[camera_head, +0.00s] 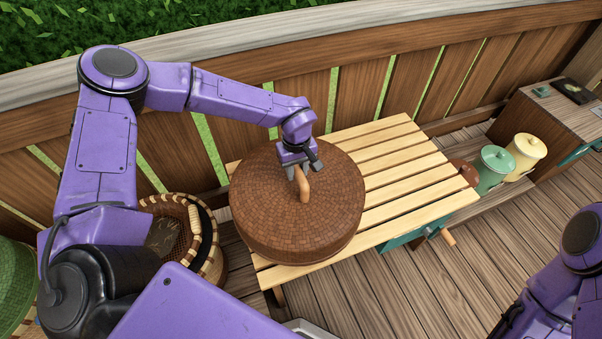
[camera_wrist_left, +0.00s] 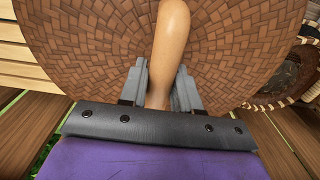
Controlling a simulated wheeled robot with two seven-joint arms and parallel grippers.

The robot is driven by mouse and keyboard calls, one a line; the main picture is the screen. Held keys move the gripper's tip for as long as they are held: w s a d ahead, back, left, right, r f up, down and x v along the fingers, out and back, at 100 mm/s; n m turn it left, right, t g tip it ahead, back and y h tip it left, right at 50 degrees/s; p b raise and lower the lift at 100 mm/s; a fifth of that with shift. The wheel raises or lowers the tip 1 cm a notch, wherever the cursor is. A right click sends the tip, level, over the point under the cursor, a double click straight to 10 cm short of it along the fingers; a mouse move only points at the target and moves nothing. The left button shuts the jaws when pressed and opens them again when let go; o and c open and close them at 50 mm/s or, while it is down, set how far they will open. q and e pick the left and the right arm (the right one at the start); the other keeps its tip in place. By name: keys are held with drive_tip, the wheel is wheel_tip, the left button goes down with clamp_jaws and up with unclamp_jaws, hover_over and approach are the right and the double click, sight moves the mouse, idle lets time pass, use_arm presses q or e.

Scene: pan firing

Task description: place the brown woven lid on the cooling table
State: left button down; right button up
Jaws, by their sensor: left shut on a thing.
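The brown woven lid (camera_head: 265,215) is round, with a tan upright handle (camera_head: 304,187). In the head view it is over the left part of the slatted wooden cooling table (camera_head: 400,175); whether it touches the slats I cannot tell. My left gripper (camera_head: 299,170) is shut on the lid's handle from the far side. The left wrist view shows both fingers (camera_wrist_left: 160,90) on either side of the handle (camera_wrist_left: 170,40), with the woven top (camera_wrist_left: 90,40) behind. My right arm shows at the lower right edge; its gripper is out of view.
A woven basket (camera_head: 210,245) stands left of the table. Green (camera_head: 490,168) and yellow (camera_head: 527,152) lidded canisters stand to the right, near a wooden cabinet (camera_head: 550,125). A plank fence (camera_head: 360,90) runs behind. The table's right part is clear.

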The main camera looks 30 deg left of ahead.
use_arm(q)
drive_tip(key=w+f, duration=0.2)
drive_tip(key=f, duration=0.1)
drive_tip(key=shift+w+a, duration=0.1)
drive_tip(key=shift+w, duration=0.2)
drive_tip(key=shift+w+f+p, duration=0.15)
drive_tip(key=shift+f+p, duration=0.05)
drive_tip(key=shift+f, duration=0.7)
drive_tip(key=shift+w+f+p, duration=0.1)
drive_tip(key=shift+f+p, duration=0.05)
drive_tip(key=shift+f, duration=0.75)
drive_tip(key=shift+f, duration=0.15)
drive_tip(key=c, duration=0.8)
unclamp_jaws()
wheel_tip(320, 180, up, 12)
drive_tip(key=b, duration=0.1)
drive_tip(key=shift+r, duration=0.2)
drive_tip(key=shift+s, duration=0.1)
